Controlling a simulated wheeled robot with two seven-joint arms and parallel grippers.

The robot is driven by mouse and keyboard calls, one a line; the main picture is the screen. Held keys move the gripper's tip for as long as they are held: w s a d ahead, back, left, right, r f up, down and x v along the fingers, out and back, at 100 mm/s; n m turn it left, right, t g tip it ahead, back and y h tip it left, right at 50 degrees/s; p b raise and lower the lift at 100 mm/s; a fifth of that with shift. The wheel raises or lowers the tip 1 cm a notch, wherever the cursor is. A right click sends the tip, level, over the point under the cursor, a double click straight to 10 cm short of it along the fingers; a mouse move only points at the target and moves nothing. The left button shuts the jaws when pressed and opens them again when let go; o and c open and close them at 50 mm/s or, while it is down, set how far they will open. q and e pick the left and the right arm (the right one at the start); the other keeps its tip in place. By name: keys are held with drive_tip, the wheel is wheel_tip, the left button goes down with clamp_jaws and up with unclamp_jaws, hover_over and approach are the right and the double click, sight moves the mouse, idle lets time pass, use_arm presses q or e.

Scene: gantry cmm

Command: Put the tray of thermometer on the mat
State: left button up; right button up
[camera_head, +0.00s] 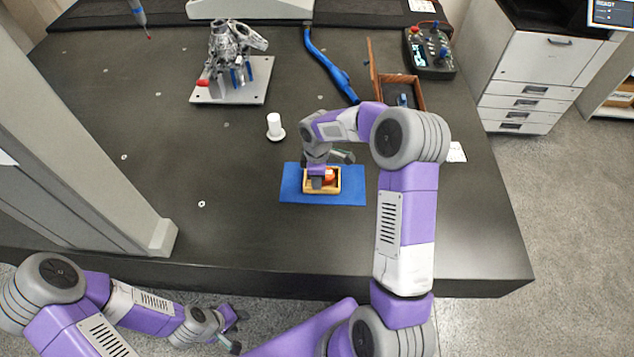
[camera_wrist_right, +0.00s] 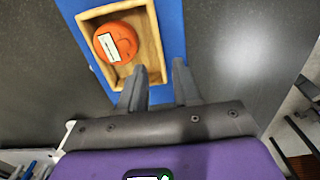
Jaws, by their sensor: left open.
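The tray (camera_head: 336,191) is a small wooden box with an orange round thermometer (camera_head: 329,176) in it. The tray is on the blue mat (camera_head: 350,197), near the mat's middle. In the right wrist view the tray (camera_wrist_right: 152,35) holds the orange thermometer (camera_wrist_right: 118,42) with a white label. My right gripper (camera_wrist_right: 160,66) is open at the tray's near right corner, one finger over the tray side and the other over the blue mat; contact cannot be told. My left gripper (camera_head: 238,331) is open and empty, low in front of the table.
A white cylinder on a round base (camera_head: 274,126) stands behind the mat. A metal fixture on a plate (camera_head: 232,80), a blue arm-like tool (camera_head: 328,62), an open wooden box (camera_head: 400,92) and a control box (camera_head: 430,52) are further back. A grey gantry column (camera_head: 90,130) stands left.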

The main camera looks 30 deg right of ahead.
wheel_tip(320, 180, up, 8)
drive_tip(key=p, duration=0.1)
drive_tip(key=shift+f, duration=0.25)
